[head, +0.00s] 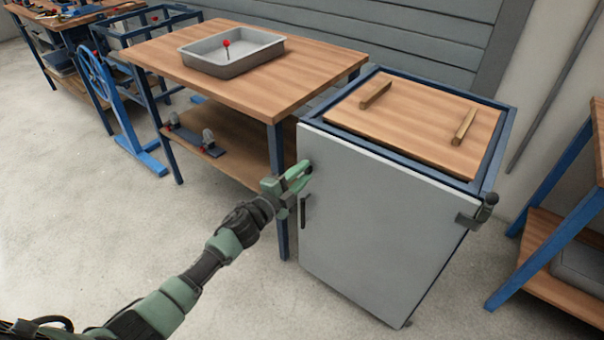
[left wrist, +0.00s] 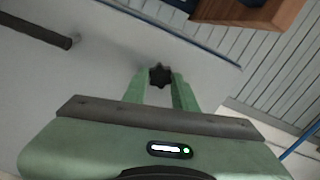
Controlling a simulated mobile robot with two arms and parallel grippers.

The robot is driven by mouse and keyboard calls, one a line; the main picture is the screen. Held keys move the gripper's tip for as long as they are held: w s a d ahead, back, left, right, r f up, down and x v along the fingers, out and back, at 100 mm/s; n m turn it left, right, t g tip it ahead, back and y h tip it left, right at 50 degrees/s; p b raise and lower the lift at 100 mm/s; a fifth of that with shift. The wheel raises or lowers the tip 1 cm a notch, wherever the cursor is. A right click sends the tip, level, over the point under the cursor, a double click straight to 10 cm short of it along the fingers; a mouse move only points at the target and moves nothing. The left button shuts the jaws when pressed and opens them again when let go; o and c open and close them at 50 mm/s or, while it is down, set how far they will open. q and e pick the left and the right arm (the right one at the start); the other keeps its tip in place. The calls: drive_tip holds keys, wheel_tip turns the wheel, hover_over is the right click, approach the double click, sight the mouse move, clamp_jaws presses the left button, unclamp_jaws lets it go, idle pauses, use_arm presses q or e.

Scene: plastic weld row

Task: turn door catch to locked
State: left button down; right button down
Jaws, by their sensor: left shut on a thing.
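The door catch is a small black star-shaped knob (left wrist: 160,75) on the grey cabinet door, near its upper left edge. The grey door (head: 375,215) looks closed on the blue-framed cabinet. My left gripper (head: 298,174) reaches the door's upper left corner from the left. In the left wrist view its two green fingers (left wrist: 160,92) lie on either side of the knob and are shut on it. In the head view the fingers mostly hide the knob. I cannot tell the catch's locked or unlocked position. My right gripper is not in view.
A dark bar handle (head: 303,211) sits on the door just below the gripper. A wooden table (head: 215,70) with a grey tray (head: 235,68) stands left of the cabinet. A dark bracket (head: 478,212) juts at the cabinet's right edge. Open floor lies in front.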

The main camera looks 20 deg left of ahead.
use_arm(q)
drive_tip(key=c, duration=1.1)
unclamp_jaws()
drive_tip(key=shift+s, duration=0.25)
drive_tip(key=v, duration=0.7)
drive_tip(key=shift+s+a+p, duration=0.1)
drive_tip(key=shift+s+p, duration=0.05)
drive_tip(key=shift+p, duration=0.25)
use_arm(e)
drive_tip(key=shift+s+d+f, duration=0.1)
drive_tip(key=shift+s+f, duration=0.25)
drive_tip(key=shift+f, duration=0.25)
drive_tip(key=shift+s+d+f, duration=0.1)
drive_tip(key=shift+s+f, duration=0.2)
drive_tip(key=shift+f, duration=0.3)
